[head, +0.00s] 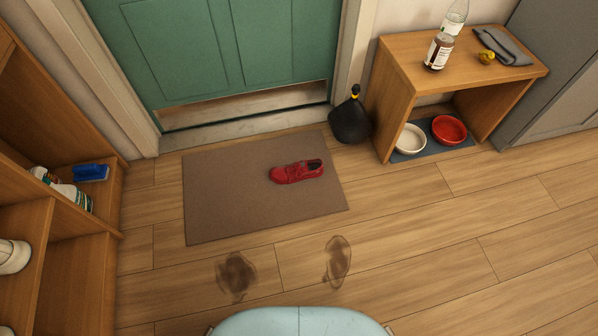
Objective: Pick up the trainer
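A red trainer (296,172) lies on the brown doormat (225,205), right of the mat's middle. Its opening is at the right end and its toe seems to point left. Nothing covers it. Neither of my grippers shows in the head view. Only a pale blue rounded part of my own body shows at the bottom edge.
A green door (215,45) stands behind the mat. A black bag (350,118) sits right of the door. A wooden bench (400,70) shelters a white bowl (409,139) and a red bowl (449,130). Shelving (75,270) lines the left. Dark stains (337,260) mark the open floor.

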